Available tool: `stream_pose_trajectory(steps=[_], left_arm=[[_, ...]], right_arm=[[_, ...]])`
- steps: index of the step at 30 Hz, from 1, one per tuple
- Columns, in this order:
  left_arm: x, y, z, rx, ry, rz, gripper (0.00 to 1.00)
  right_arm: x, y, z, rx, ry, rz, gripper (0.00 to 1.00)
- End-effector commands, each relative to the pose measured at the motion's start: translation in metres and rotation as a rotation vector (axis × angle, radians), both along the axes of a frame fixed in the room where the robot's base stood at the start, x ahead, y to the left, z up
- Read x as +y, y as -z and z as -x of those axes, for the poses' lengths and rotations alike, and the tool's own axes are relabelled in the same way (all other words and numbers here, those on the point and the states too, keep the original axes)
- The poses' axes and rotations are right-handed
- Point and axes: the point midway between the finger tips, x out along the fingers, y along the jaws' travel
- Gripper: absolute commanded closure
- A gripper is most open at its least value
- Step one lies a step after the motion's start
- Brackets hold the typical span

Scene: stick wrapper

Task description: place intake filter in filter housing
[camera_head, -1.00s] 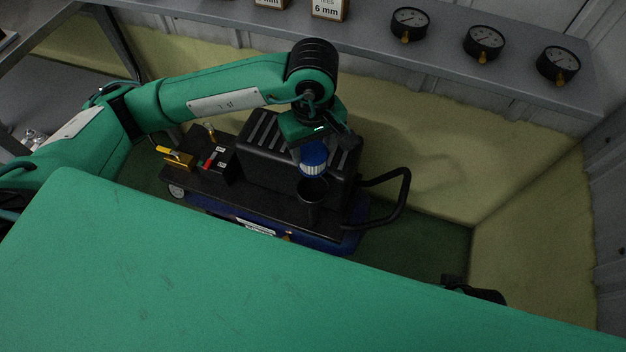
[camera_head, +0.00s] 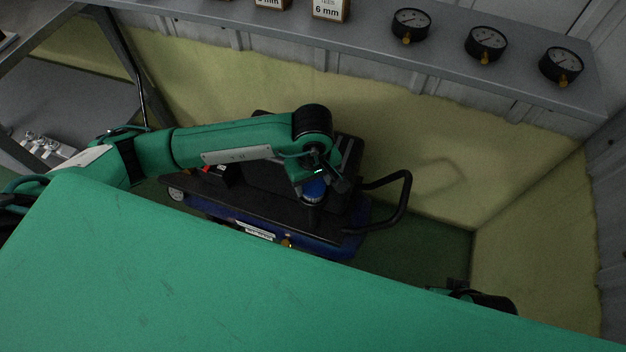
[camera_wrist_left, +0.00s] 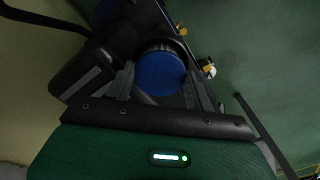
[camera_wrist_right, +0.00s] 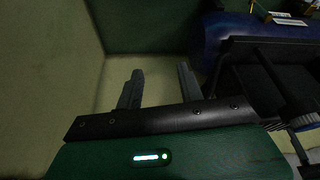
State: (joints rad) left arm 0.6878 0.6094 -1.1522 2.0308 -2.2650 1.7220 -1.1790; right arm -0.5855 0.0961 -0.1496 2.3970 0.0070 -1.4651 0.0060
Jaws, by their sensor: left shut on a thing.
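The blue intake filter (camera_head: 314,191) is held by my left gripper (camera_head: 317,187), which points down over the compressor. In the left wrist view the filter's round blue top (camera_wrist_left: 160,73) sits between the fingers. The black cup-shaped filter housing (camera_head: 309,211) is directly below the filter, mostly hidden by it and the arm. Its dark rim (camera_wrist_left: 165,44) shows beside the blue top in the left wrist view. I cannot tell how deep the filter sits in it. My right gripper (camera_wrist_right: 160,86) is open and empty, off to the right of the compressor.
The compressor's dark deck (camera_head: 270,211) has a black curved handle (camera_head: 404,202) at its right. A shelf (camera_head: 520,83) with pressure gauges (camera_head: 487,43) runs along the back wall. A green surface (camera_head: 250,290) fills the foreground.

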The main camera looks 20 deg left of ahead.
Motion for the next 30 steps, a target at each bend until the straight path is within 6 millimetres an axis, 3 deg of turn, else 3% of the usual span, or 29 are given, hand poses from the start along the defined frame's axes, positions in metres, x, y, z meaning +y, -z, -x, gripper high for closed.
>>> stream_pose_trajectory(steps=[7,8,11,23,30], left_arm=[[0.000,0.003,0.000,-0.001,0.000,0.000,0.69],[0.000,0.003,0.000,0.000,0.000,0.000,0.44],[0.000,0.002,0.000,0.000,0.000,0.000,0.25],[0.000,-0.003,0.000,0.001,0.000,0.001,0.25],[0.000,-0.048,-0.002,-0.005,0.002,0.001,0.25]], right_arm=[[0.000,0.003,0.001,-0.002,0.000,-0.001,0.62],[0.000,0.001,0.000,-0.007,0.000,-0.002,0.62],[0.001,-0.005,0.000,-0.017,0.000,-0.005,0.62],[0.001,-0.007,0.001,-0.008,-0.001,-0.003,0.62],[0.000,0.008,0.003,0.021,0.000,0.004,0.62]])
